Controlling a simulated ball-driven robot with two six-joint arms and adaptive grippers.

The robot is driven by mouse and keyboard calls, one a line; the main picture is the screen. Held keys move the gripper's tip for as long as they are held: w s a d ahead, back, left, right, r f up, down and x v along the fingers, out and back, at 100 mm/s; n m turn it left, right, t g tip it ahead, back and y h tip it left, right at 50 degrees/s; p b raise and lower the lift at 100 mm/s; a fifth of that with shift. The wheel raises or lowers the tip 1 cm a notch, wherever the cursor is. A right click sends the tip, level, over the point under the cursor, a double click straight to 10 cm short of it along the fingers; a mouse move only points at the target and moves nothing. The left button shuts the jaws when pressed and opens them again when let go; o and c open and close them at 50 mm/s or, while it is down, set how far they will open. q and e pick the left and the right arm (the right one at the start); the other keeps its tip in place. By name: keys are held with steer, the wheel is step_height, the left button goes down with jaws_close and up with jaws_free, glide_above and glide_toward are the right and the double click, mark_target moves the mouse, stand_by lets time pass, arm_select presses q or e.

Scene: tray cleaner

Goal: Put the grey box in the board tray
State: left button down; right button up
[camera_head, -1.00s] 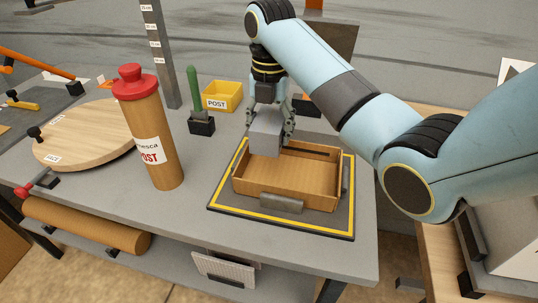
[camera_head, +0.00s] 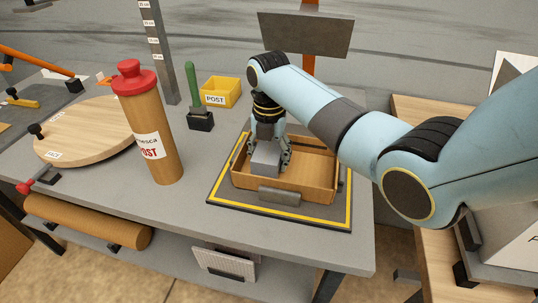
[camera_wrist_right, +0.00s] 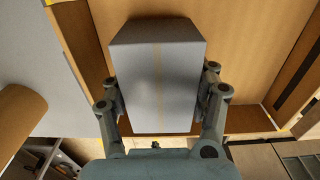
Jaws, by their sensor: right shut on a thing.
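The grey box (camera_head: 265,159) is between the fingers of my right gripper (camera_head: 270,150), which is shut on it. The box is down inside the left part of the wooden board tray (camera_head: 310,192), below the rim level. In the right wrist view the box (camera_wrist_right: 155,75) fills the middle, with a finger of my right gripper (camera_wrist_right: 160,105) against each side, and the tray (camera_wrist_right: 245,50) lies behind it. I cannot tell whether the box touches the tray floor. My left gripper is not in view.
The tray stands on a dark mat with a yellow border (camera_head: 230,197). A tube with a red cap (camera_head: 147,130) stands to its left. A yellow POST bin (camera_head: 220,93) and a green-handled tool (camera_head: 195,85) are behind. A round wooden board (camera_head: 85,135) lies further left.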

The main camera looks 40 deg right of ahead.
mark_target(269, 149)
steer(key=o, duration=1.4)
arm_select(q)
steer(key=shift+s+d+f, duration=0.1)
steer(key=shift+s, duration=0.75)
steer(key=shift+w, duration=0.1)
arm_select(e)
steer(key=shift+r, duration=0.2)
step_height(269, 149, up, 12)
steer(key=shift+f, duration=0.1)
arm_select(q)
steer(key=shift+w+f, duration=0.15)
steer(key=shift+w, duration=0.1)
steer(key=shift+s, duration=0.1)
arm_select(e)
steer(key=shift+f, duration=0.1)
